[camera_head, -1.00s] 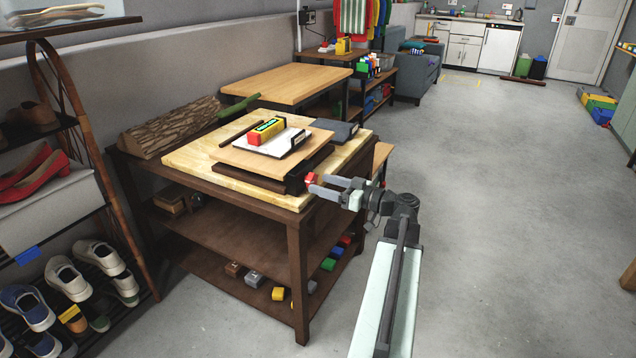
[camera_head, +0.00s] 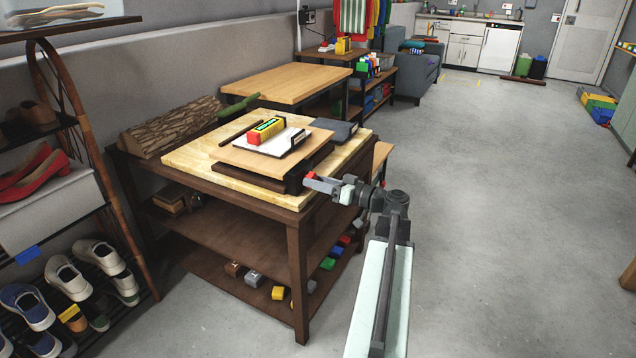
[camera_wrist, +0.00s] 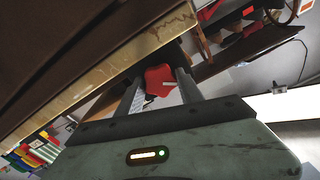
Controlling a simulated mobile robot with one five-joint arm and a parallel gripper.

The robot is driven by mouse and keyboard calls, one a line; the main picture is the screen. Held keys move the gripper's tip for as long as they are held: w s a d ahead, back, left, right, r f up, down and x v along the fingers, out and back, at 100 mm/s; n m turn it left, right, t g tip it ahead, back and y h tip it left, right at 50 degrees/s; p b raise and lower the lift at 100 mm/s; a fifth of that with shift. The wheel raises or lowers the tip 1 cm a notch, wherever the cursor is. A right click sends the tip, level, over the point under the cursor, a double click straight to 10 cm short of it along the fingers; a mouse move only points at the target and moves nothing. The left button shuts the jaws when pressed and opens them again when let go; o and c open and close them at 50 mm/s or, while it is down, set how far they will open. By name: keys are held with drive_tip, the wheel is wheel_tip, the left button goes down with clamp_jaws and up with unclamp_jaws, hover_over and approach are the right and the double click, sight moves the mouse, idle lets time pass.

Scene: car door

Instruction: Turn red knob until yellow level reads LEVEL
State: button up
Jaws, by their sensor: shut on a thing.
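The red knob (camera_wrist: 160,80) sits between the two fingers of my gripper (camera_wrist: 158,88) in the wrist view, and the fingers are shut on it. In the head view my gripper (camera_head: 318,184) reaches the knob at the right front corner of the dark base under a tilting wooden board (camera_head: 240,156). The knob is mostly covered by the fingers there.
The board stands on a pale slab (camera_head: 190,158) on a dark wooden bench. A log (camera_head: 172,126) and a dark grey block (camera_head: 337,131) are on the bench too. Shoe racks stand at left. The floor (camera_head: 500,200) at right is clear.

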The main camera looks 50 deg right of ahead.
drive_tip(key=m, duration=0.2)
drive_tip(key=shift+m, duration=0.4)
drive_tip(key=o, duration=1.4)
drive_tip(key=v, duration=0.8)
drive_tip(key=shift+w+a, duration=0.1)
